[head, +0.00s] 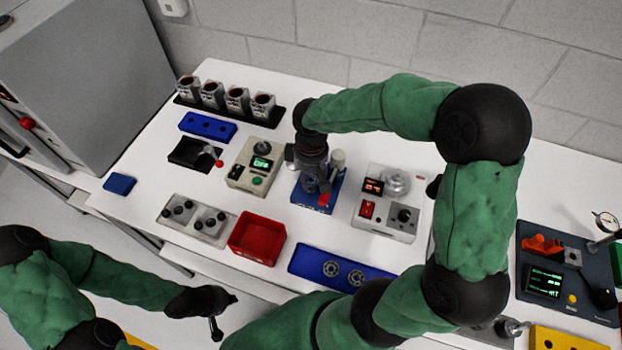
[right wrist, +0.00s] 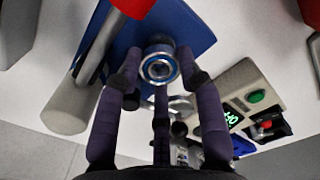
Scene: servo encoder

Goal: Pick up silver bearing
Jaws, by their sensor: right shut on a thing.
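A silver bearing (right wrist: 160,66) with a blue ring around its bore is between the fingertips of my right gripper (right wrist: 160,74) in the right wrist view. The gripper is shut on it, over the blue base of a press-like fixture. In the head view my right gripper (head: 316,184) is at this fixture (head: 312,205) and hides the bearing. Two more silver bearings (head: 331,268) (head: 357,278) lie in a blue tray (head: 307,262) nearer the front. My left gripper (head: 215,315) is low at the left, away from the bearings; its finger opening is unclear.
A red bin (head: 257,238) and a grey plate with dark knobs (head: 196,218) stand left of the blue tray. Control boxes (head: 253,170) (head: 387,210) flank the fixture. Several cups (head: 236,100) stand at the back left. A gauge station (head: 567,275) is at the right.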

